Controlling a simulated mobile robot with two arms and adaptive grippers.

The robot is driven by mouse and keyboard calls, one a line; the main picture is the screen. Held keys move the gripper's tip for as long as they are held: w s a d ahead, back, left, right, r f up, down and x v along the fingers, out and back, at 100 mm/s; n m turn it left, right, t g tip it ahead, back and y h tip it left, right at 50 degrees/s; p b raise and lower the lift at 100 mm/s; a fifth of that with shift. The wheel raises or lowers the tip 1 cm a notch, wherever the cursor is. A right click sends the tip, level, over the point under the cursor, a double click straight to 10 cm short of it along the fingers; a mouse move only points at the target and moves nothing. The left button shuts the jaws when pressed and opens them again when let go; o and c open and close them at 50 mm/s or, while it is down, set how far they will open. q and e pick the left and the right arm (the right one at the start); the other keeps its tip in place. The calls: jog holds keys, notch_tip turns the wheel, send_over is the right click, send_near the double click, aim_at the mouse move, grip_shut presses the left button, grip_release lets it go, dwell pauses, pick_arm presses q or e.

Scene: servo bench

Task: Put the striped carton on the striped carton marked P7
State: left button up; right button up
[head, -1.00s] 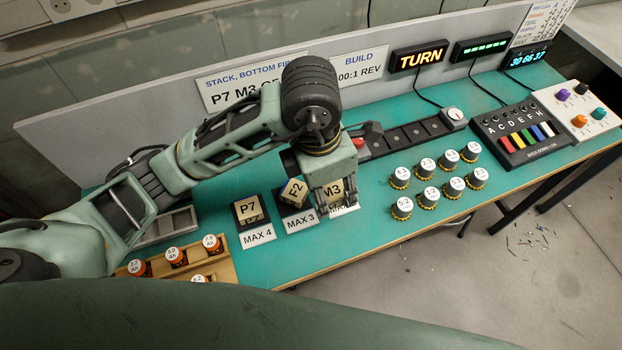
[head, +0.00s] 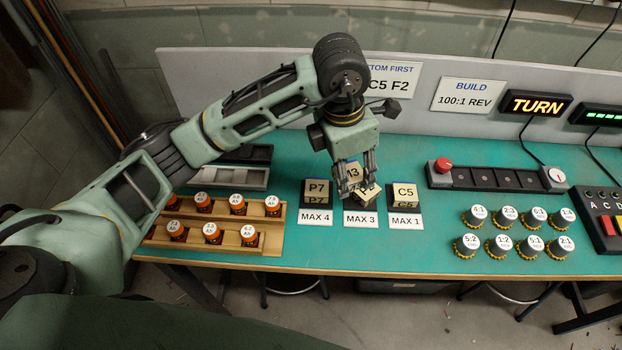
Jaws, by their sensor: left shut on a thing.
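My left gripper (head: 356,190) is shut on the carton marked M3 (head: 352,173), over the MAX 3 spot. A tilted carton (head: 368,192), its mark partly covered, shows beside and below the gripper; I cannot tell whether they touch. The carton marked P7 (head: 317,187) stands upright behind the MAX 4 label, left of the gripper, with nothing on its top. Stripes are too small to make out on the cartons. My right gripper is not in view.
The carton marked C5 (head: 404,193) stands behind the MAX 1 label, right of the gripper. A wooden rack (head: 215,240) with several orange jars lies left of P7. Several round knobs (head: 505,220) stand at the right. A black rail with a red button (head: 443,165) lies behind.

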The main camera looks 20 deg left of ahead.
pick_arm(q)
jog(key=p, duration=0.2)
send_over(318, 186)
jog(key=f, duration=0.4)
jog(key=shift+s+d, duration=0.1)
jog(key=shift+s, duration=0.25)
jog(key=shift+a+f, duration=0.2)
jog(key=shift+a, duration=0.05)
jog(key=shift+w+a+f, duration=0.1)
jog(key=shift+f, duration=0.15)
notch_tip(318, 186, down, 3)
jog(key=shift+f+p, duration=0.15)
jog(key=shift+p, duration=0.65)
jog(key=shift+f, duration=0.2)
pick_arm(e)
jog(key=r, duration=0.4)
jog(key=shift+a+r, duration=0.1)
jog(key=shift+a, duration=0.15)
pick_arm(q)
jog(key=shift+f, duration=0.1)
